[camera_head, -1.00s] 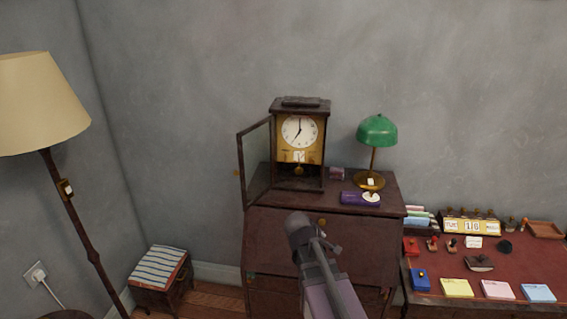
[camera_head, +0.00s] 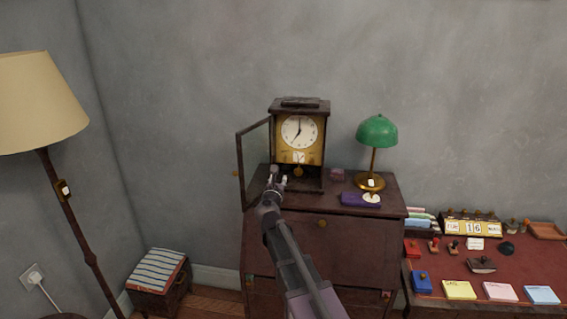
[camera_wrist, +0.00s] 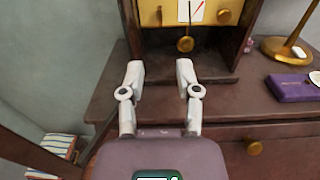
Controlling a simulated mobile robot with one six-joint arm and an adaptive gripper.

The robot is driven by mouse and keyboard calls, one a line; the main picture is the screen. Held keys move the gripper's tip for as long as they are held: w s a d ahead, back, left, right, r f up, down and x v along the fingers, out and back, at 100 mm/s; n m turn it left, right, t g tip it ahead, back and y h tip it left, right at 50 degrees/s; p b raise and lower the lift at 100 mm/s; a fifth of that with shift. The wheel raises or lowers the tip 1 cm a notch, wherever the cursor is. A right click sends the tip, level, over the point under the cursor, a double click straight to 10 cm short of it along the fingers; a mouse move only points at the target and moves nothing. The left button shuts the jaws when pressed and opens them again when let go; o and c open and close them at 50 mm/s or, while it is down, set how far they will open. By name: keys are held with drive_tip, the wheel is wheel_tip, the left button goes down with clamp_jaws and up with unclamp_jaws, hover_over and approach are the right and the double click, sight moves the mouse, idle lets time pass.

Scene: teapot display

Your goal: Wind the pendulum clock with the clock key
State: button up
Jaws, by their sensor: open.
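The pendulum clock (camera_head: 299,131) stands upright on the dark wooden cabinet. Its glass door (camera_head: 256,170) is swung open to the left. A white dial is above a brass panel with a small card. In the wrist view, the brass pendulum (camera_wrist: 185,43) hangs in the open lower case, and the brass panel (camera_wrist: 167,12) is cut off at the top. My gripper (camera_head: 276,179) is open and empty, low in front of the clock case. In the wrist view, its fingers (camera_wrist: 161,75) are apart, below the pendulum. I cannot make out the clock key.
A purple box (camera_head: 354,199) and a green-shaded lamp (camera_head: 377,131) stand right of the clock on the cabinet (camera_head: 345,225). The open door borders the gripper's left. A desk (camera_head: 437,271) with stationery is at right.

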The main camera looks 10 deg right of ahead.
sight(285, 160)
drive_tip(key=shift+w, duration=0.1)
idle(0.3)
drive_tip(key=x, duration=1.3)
drive_tip(key=shift+w+d, duration=0.15)
drive_tip(key=shift+w, duration=0.1)
clamp_jaws()
